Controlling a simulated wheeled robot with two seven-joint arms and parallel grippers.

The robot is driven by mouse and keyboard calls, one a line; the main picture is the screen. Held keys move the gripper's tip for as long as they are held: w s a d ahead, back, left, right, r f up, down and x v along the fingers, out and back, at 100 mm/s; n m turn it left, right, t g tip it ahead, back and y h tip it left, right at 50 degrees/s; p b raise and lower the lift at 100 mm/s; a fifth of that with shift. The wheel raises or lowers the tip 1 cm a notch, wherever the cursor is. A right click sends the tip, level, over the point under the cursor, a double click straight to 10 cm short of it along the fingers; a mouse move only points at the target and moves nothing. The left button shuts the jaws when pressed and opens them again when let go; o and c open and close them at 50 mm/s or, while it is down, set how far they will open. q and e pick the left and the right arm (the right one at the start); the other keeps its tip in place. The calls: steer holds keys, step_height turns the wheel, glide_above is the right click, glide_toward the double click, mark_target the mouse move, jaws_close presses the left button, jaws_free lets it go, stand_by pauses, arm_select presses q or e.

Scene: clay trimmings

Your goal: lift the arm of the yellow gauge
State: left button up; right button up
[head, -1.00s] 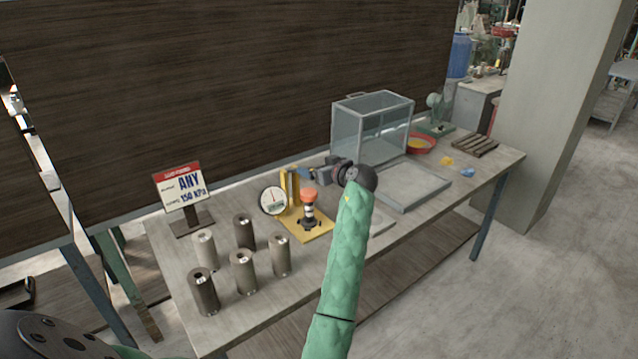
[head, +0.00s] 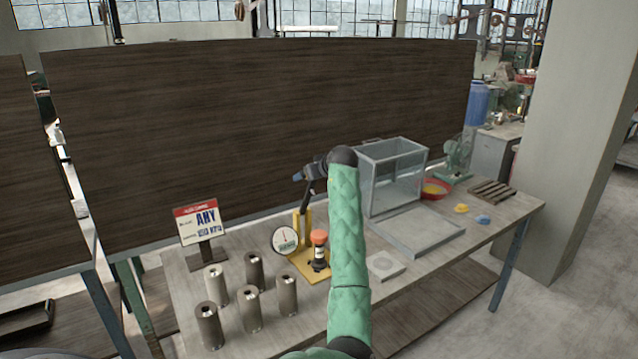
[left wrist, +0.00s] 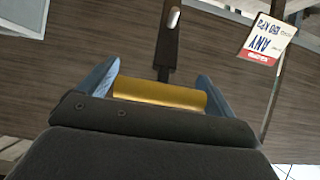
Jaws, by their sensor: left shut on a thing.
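The yellow gauge (head: 303,259) stands on the table, with a yellow base and post, a round white dial (head: 285,240) and an orange-capped dark plunger (head: 319,240). Its dark arm (head: 306,204) points steeply up from the post. In the left wrist view the arm (left wrist: 167,45) has a slot and meets a yellow handle (left wrist: 160,93). My left gripper (head: 299,177) is above the gauge; in the left wrist view its blue fingers (left wrist: 158,95) are shut on this handle, one at each end. My green-sleeved forearm hides what is right of the post. My right gripper is not in view.
Several grey cylinders (head: 248,302) stand at the front left, near a sign (head: 197,222). Right of my arm are a pale slab (head: 386,265), a grey tray (head: 415,234), a clear box (head: 391,178) and a red bowl (head: 437,188). A dark panel (head: 250,120) rises behind the table.

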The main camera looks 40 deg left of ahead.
arm_select(q)
steer(key=shift+w+a+r, duration=0.1)
steer(key=shift+w+a, duration=0.05)
steer(key=shift+a, duration=0.5)
steer(key=o, duration=0.9)
steer(key=shift+o, duration=1)
steer(key=shift+w, duration=0.1)
steer(key=shift+a, duration=0.15)
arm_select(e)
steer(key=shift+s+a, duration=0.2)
arm_select(q)
steer(key=shift+d, duration=0.3)
steer(key=b+v, duration=0.3)
steer(key=v, duration=0.4)
steer(key=shift+b, duration=0.3)
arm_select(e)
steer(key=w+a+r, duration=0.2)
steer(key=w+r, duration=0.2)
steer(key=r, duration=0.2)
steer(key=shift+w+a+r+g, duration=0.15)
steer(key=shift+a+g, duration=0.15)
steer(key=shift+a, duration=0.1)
